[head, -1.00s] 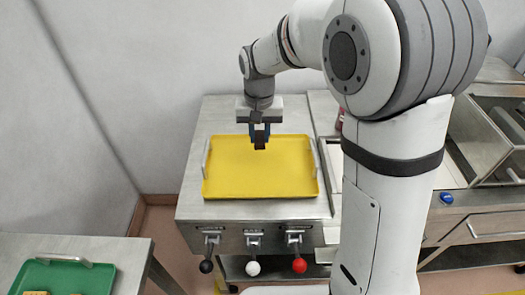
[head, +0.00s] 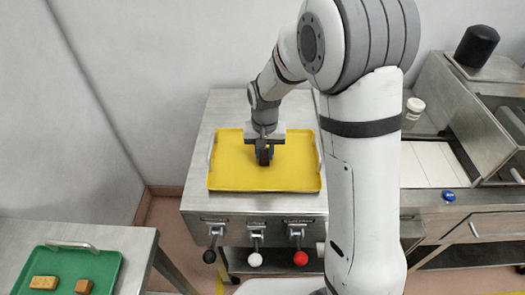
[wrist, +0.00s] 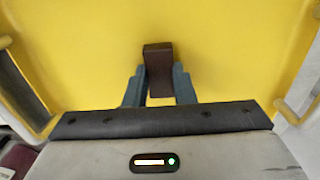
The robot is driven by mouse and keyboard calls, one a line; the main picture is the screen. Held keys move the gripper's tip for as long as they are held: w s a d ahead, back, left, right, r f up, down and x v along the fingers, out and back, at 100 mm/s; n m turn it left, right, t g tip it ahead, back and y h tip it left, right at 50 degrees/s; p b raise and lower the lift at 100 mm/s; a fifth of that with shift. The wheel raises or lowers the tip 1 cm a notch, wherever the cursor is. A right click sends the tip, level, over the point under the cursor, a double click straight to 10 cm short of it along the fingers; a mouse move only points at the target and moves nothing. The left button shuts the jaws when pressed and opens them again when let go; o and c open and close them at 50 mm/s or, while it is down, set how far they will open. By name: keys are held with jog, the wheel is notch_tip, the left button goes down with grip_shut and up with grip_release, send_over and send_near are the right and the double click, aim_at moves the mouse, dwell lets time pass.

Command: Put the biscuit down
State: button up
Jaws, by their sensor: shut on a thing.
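My gripper (head: 264,152) is shut on a dark brown biscuit (wrist: 158,68), which sticks out between the two blue-grey fingers in the wrist view.
The yellow tray has a raised rim and metal side handles, on a steel unit (head: 200,202) with black, white and red knobbed levers. A green tray (head: 70,262) at lower left holds two lighter biscuits (head: 44,282) (head: 83,286). A steel counter with a jar (head: 413,110) stands right.

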aim_at(265, 155)
jog(key=o, duration=1)
jog(key=shift+f, duration=0.15)
jog(key=shift+c, duration=0.2)
notch_tip(265, 155, up, 12)
jog(key=s+d+r+t, duration=0.1)
jog(key=s+d+r, duration=0.1)
jog(key=s+d, duration=0.4)
jog(key=s+d+r+t, duration=0.2)
jog(key=s+d, duration=0.5)
jog(key=s, duration=0.7)
jog(key=shift+s+d, duration=0.15)
jog(key=shift+d, duration=0.15)
jog(key=shift+c, duration=0.6)
